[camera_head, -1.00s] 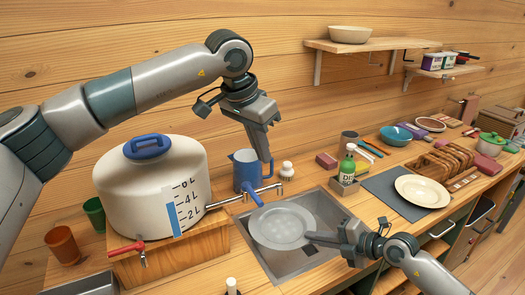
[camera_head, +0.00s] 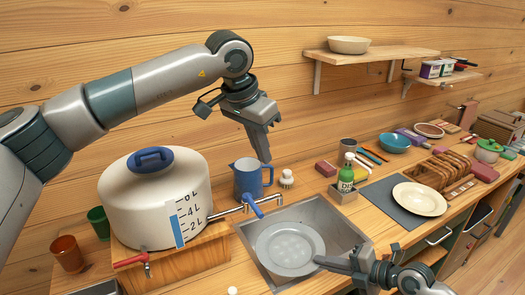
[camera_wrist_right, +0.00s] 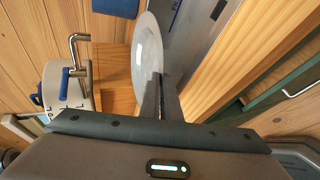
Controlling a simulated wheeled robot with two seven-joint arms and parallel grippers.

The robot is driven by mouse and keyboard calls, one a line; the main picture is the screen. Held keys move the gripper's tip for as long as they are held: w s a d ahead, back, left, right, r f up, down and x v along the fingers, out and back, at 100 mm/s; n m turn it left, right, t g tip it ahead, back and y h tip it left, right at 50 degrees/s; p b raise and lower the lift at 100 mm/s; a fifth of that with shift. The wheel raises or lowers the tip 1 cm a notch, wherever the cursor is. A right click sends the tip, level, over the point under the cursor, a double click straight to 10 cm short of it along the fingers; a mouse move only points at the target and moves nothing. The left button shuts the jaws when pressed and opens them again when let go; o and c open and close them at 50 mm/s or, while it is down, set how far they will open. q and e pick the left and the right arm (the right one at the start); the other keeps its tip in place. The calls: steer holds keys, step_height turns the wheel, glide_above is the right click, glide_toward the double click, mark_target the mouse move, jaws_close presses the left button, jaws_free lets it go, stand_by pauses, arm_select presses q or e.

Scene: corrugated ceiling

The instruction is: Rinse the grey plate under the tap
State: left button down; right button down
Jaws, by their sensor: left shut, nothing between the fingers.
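The grey plate (camera_head: 290,247) is over the sink (camera_head: 330,226), tilted, in front of the tap. My right gripper (camera_head: 334,263) is shut on its right rim. In the right wrist view the plate (camera_wrist_right: 147,58) stands edge-on between the fingers (camera_wrist_right: 160,98). The tap (camera_head: 262,203) with its blue lever (camera_head: 253,206) is on the white water tank (camera_head: 150,210); no water stream is discernible. My left gripper (camera_head: 265,156) is shut and empty, hanging above and behind the tap, near the blue jug.
The blue jug (camera_head: 250,180) and a small white-topped brush (camera_head: 286,178) stand behind the sink. A green soap bottle (camera_head: 346,172) is at its right. A cream plate (camera_head: 420,198) lies on a dark mat (camera_head: 388,203) further right. Two cups are left of the tank.

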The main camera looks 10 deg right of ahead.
steer(key=shift+s+d+r+p, duration=0.1)
steer(key=shift+s+d+p, duration=0.1)
steer(key=shift+s, duration=0.25)
steer(key=shift+s+d+p, duration=0.1)
steer(key=shift+s+p, duration=0.1)
steer(key=shift+s, duration=0.25)
stand_by(1.0)
steer(key=shift+s+r+p, duration=0.45)
steer(key=shift+r+p, duration=0.05)
steer(key=shift+p, duration=0.4)
steer(key=s+r+p, duration=0.1)
steer(key=s+p, duration=0.1)
steer(key=s+d+r+p, duration=0.1)
steer(key=s+r+p, duration=0.1)
steer(key=p, duration=0.1)
stand_by(0.9)
